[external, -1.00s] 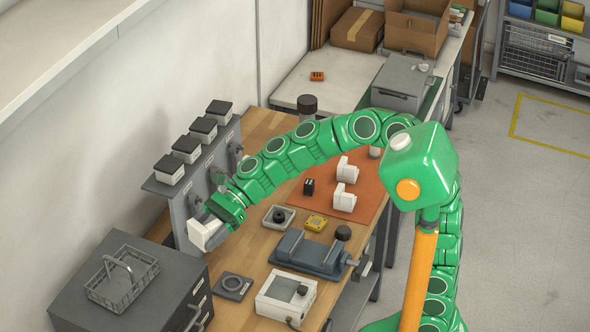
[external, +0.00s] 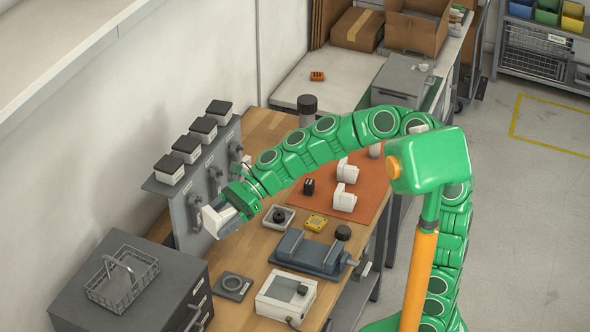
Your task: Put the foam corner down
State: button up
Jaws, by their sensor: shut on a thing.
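My gripper (external: 232,210) is at the left end of my green arm, above the wooden bench beside the grey panel with handles. It is shut on a white foam corner (external: 221,221), which it holds in the air over the bench. Two similar white foam corners (external: 345,198) and (external: 347,171) sit on the orange mat (external: 366,207). Another white piece shows partly behind my arm at the mat's far end. The fingertips are too small to see clearly.
A vise (external: 310,254), a white box device (external: 286,297), a flat grey plate (external: 232,286), a yellow part (external: 316,223) and a dark-knobbed part (external: 279,217) lie on the bench (external: 245,250). A grey drawer cabinet (external: 160,310) carries a wire basket (external: 122,278).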

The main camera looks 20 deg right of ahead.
jog(key=w+d+f+m+t+h, duration=0.3)
jog(key=w+d+f+m+t, duration=0.25)
jog(key=w+d, duration=0.85)
jog(key=w+d+f+m+t+h, duration=0.4)
jog(key=w+d+m+t, duration=0.4)
jog(key=w, duration=0.9)
jog(key=w+d+f+m+t+h, duration=0.3)
jog(key=w+d+f+m, duration=0.15)
jog(key=w+d, duration=1)
jog(key=w+d+f+m+h, duration=0.3)
jog(key=d+m+h, duration=0.2)
jog(key=d, duration=0.2)
jog(key=w+d+f+m+h, duration=0.25)
jog(key=d+m+h, duration=0.2)
jog(key=d, duration=0.25)
jog(key=s+d+f+m+g+h, duration=0.1)
jog(key=s+d+m+g+h, duration=0.25)
jog(key=d, duration=0.25)
jog(key=s+d+f+m+g+h, duration=0.1)
jog(key=s+d+m+g+h, duration=0.1)
jog(key=d+m+g+h, duration=0.3)
jog(key=shift+w+d+f+n+t+y, duration=0.2)
jog(key=shift+w+d+f+y, duration=0.25)
jog(key=shift+w+f, duration=1.35)
jog(key=shift+w+d+f+n+t+y, duration=0.15)
jog(key=shift+w+d+f+y, duration=0.25)
jog(key=shift+w+f, duration=1.45)
jog(key=shift+w+d+f+n+t+y, duration=0.1)
jog(key=shift+w+d+f+n+y, duration=0.45)
jog(key=shift+w, duration=2.3)
